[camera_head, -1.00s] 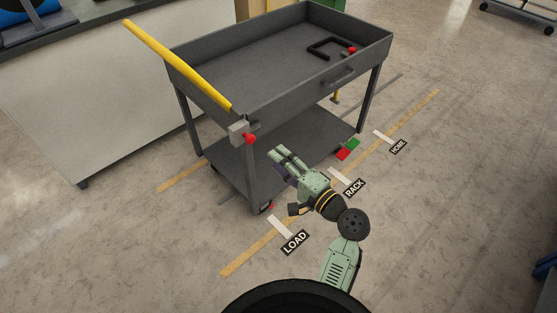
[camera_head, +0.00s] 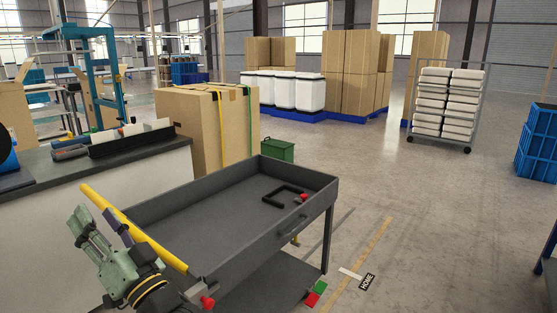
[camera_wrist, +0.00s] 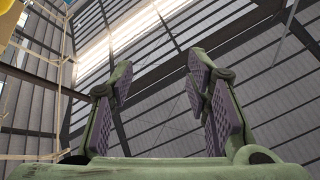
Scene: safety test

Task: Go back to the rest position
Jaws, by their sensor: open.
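My gripper (camera_head: 100,225) is at the lower left of the head view, raised in front of the left end of the grey cart (camera_head: 262,247), near its yellow handle (camera_head: 135,232). In the wrist view my gripper (camera_wrist: 160,85) has its two purple-padded fingers wide apart with nothing between them. Behind them are only the ceiling and upper walls, so it points upward. In the head view a black frame-like bracket (camera_head: 277,193) and a red knob (camera_head: 303,197) are in the cart's top tray. Another red knob (camera_head: 207,302) is at the cart's near corner.
A workbench (camera_head: 100,160) stands at left and a large carton (camera_head: 195,130) behind the cart. A green bin (camera_head: 278,150) is beyond the cart. The floor at right is open, with a HOME label (camera_head: 367,282) by a yellow line. A wheeled rack (camera_head: 445,105) stands farther back.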

